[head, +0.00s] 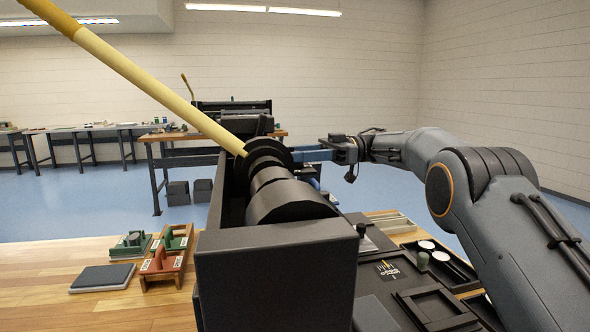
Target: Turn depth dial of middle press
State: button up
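A large black press (275,272) fills the near middle of the head view, with a long yellow lever (150,85) rising to the upper left. Stepped dark round parts lie along its top, with a wider dark disc (266,152) at the far end. I cannot tell which round part is the depth dial, or whether this is the middle press. My gripper (308,156) reaches in from the right, with blue finger-like parts beside the disc. Their tips are partly hidden behind it, so contact and opening cannot be told.
Another press (232,117) with a yellow lever stands on a table behind. A red-brown fixture (165,258), a green one (131,244) and a dark pad (103,277) lie on the wooden bench left. A black tray (452,272) with white discs lies right, under my arm.

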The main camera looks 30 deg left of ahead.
jog(key=shift+r+n+g+h+b, duration=0.1)
jog(key=shift+n+g+h+b, duration=0.35)
jog(key=shift+b, duration=0.7)
jog(key=o, duration=1)
jog(key=p, duration=0.2)
jog(key=m+t+y+p, duration=0.1)
jog(key=p, duration=0.2)
jog(key=shift+r+y, duration=0.2)
jog(key=shift+y, duration=0.05)
jog(key=m+t+y+p, duration=0.2)
jog(key=t+p, duration=0.1)
jog(key=p, duration=0.4)
jog(key=m+t+y+p, duration=0.2)
jog(key=m+t+p, duration=0.1)
jog(key=p, duration=0.4)
jog(key=shift+f+t, duration=0.15)
jog(key=shift+t, duration=0.2)
jog(key=w+d+g+b, duration=0.1)
jog(key=w+b, duration=0.1)
jog(key=b, duration=0.2)
jog(key=w+d+n+g+h+b, duration=0.1)
jog(key=w+d+b, duration=0.1)
jog(key=b, duration=0.2)
jog(key=w+d+n+g+b, duration=0.1)
jog(key=d+b, duration=0.1)
jog(key=b, duration=0.3)
jog(key=shift+w+d+f+n+g, duration=0.1)
jog(key=shift+w+d+n+g, duration=0.05)
jog(key=shift+w+n+g, duration=0.2)
